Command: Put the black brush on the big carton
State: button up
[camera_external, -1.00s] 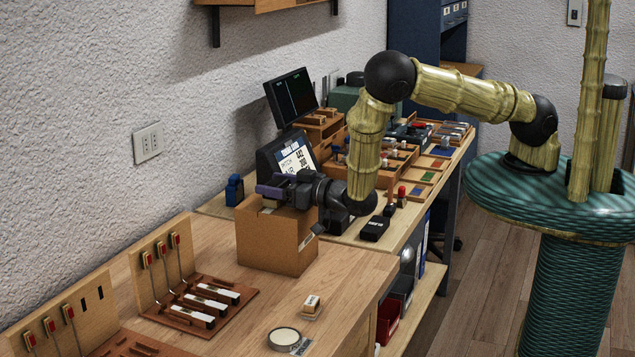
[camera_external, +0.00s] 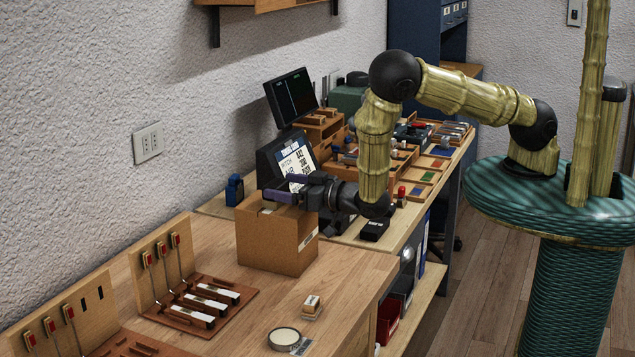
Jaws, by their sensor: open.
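The big carton (camera_external: 270,242) is a closed brown box on the wooden bench, with a pale label on its right side. My gripper (camera_external: 284,188) is open just above the carton's top, its two purple fingers apart and pointing left. I see nothing held between the fingers. I cannot make out the brush for certain anywhere else; my wrist and forearm hide part of the bench behind the carton.
A tilted display (camera_external: 299,158) stands close behind my gripper, and a blue bottle-like item (camera_external: 235,190) left of it. A black case (camera_external: 374,229) lies right of the carton.

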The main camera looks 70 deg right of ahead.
jog(key=s+b, duration=0.2)
jog(key=s, duration=0.7)
jog(key=shift+b, duration=0.4)
jog(key=w+d+m+g, duration=0.1)
jog(key=d+m+g, duration=0.2)
jog(key=d+g, duration=0.5)
jog(key=s+d+r+n+g, duration=0.1)
jog(key=s+d+r+g, duration=0.2)
jog(key=s, duration=0.4)
jog(key=s+d+r+n+g, duration=0.2)
jog(key=s+d+r+g, duration=0.2)
jog(key=s+d, duration=0.4)
jog(key=shift+r, duration=0.6)
